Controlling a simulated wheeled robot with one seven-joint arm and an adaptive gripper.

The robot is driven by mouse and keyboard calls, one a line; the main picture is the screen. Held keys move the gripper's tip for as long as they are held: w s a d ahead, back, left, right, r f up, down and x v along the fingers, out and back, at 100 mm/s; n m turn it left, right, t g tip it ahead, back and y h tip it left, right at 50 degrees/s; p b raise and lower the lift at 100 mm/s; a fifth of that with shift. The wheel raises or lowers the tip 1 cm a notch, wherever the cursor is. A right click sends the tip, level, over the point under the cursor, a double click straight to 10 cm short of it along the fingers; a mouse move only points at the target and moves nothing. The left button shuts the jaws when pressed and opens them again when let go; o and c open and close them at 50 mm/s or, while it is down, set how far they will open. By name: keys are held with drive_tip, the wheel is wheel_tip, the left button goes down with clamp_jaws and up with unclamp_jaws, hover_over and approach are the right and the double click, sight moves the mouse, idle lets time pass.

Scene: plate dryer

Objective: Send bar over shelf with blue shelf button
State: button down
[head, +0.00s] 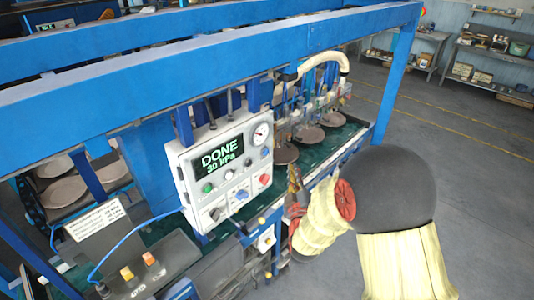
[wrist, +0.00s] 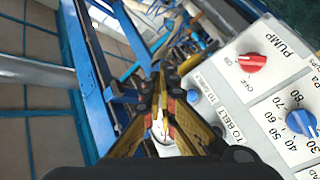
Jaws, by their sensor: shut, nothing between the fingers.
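The blue shelf button (wrist: 192,96) shows in the wrist view on the edge of a white panel, near small print that seems to read "TO SHELF", with "TO BELT" beside it. My gripper (wrist: 160,78) is shut and empty, its yellow-and-black fingers just left of the button in the picture. I cannot tell whether they touch it. In the head view my gripper (head: 294,178) is right of the control box (head: 180,165). The bar (head: 305,105) with suction cups hangs over dark plates (head: 310,133) at the back right.
The box display (head: 222,157) reads DONE, 30 kPa. A red pump knob (wrist: 252,62) and a blue dial (wrist: 300,122) are close to my gripper. Blue frame beams (head: 200,60) cross above the bench. Pale plates (head: 65,190) lie at left. Open floor (head: 470,200) is at right.

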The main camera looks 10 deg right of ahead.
sight(265, 152)
drive_tip(key=w+a, duration=0.5)
drive_tip(key=w, duration=0.1)
drive_tip(key=shift+w, duration=0.4)
drive_tip(key=shift+w, duration=0.1)
idle(1.2)
drive_tip(key=shift+w+a+b, duration=0.2)
drive_tip(key=shift+w+b, duration=0.05)
drive_tip(key=shift+b, duration=0.1)
